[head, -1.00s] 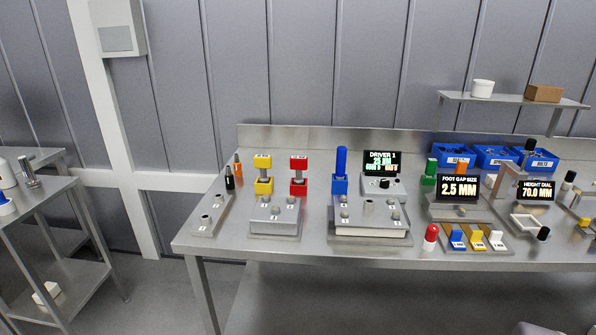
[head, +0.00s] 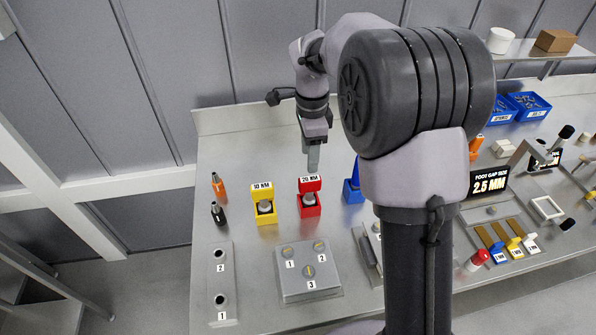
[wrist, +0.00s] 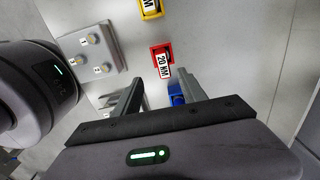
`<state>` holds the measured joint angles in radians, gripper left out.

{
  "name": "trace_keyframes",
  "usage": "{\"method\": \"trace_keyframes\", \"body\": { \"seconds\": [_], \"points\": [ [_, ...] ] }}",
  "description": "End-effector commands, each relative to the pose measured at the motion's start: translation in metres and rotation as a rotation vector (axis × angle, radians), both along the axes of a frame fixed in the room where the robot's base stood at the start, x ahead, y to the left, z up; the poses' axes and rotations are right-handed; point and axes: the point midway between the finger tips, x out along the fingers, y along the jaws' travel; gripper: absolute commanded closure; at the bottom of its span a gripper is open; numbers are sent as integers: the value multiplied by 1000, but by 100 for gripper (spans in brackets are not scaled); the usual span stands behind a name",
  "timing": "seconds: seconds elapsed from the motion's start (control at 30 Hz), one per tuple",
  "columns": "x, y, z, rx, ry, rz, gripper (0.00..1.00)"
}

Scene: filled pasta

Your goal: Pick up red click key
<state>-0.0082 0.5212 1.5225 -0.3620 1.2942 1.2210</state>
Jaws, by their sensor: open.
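The red click key (head: 309,204) stands on the steel bench with a white "20 NM" label on its top and a grey round part in its front. It also shows in the wrist view (wrist: 157,52), just beyond the fingertips. My gripper (head: 313,158) points down above and slightly behind the red key in the head view. In the wrist view my gripper (wrist: 161,84) has its two fingers spread apart, with nothing held between them. The fingers appear clear of the key.
A yellow "10 NM" key (head: 263,206) stands left of the red one, and a blue one (head: 352,188) stands right, partly hidden by my arm. Orange (head: 218,184) and black (head: 217,213) small tools stand at left.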

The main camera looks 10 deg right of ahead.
Motion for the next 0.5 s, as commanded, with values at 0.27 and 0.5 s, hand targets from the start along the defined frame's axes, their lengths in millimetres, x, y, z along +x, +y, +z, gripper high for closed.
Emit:
{"method": "trace_keyframes", "body": {
  "seconds": [0.27, 0.5],
  "points": [
    [0, 0, -78, 0, 2, 2, 51],
    [3, -2, -102, 1, 0, 2, 51]
  ]
}}
